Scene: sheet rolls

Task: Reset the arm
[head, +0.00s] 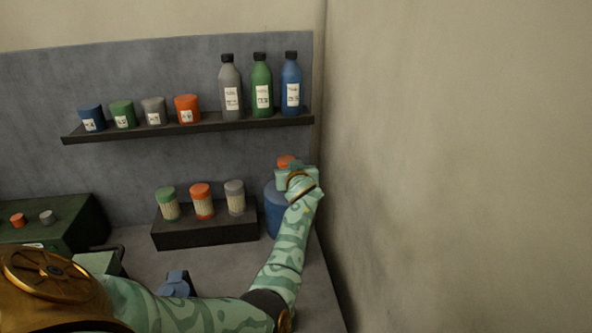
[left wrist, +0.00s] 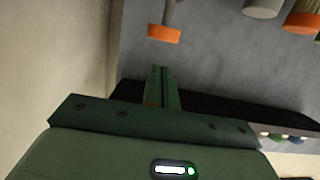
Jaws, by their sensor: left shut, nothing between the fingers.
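My left arm comes in from the lower left in the head view and reaches up to the right. Its gripper (head: 297,172) is beside the orange cap (head: 285,161) of a blue container (head: 273,208) and partly covers both. In the left wrist view, the left gripper's fingers (left wrist: 162,88) are together with nothing between them. An orange piece (left wrist: 164,34) on a grey stem shows beyond the fingertips, apart from them. My right gripper is not in view.
A dark shelf (head: 190,127) above holds several jars and bottles. A low dark block (head: 205,234) carries three jars. A dark green case (head: 62,222) is at left. A blue object (head: 177,284) sits near my arm. A bare wall (head: 450,170) stands close at right.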

